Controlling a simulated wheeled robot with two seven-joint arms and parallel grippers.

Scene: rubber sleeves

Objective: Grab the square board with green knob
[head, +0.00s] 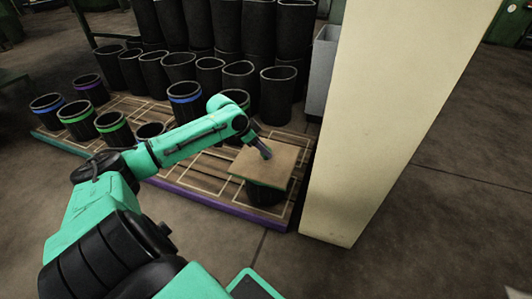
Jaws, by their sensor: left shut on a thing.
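The square board (282,167) is a flat tan plate with a greenish front edge, at the right end of the pallet. It lies over the mouth of a black sleeve (264,194), whose top it hides. I cannot tell whether the board touches the sleeve's rim. My left arm reaches in from the left. Its gripper (266,154) points down at the middle of the board and is shut on it, at the knob. The knob is too small and too covered by the gripper to make out. My right gripper is not in view.
The wooden pallet (205,190) has a purple front edge and carries black sleeves, some with blue, green or purple bands (75,112). Taller black sleeves (277,90) stand at the back. A cream pillar (385,120) rises close to the right of the board. The floor in front is clear.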

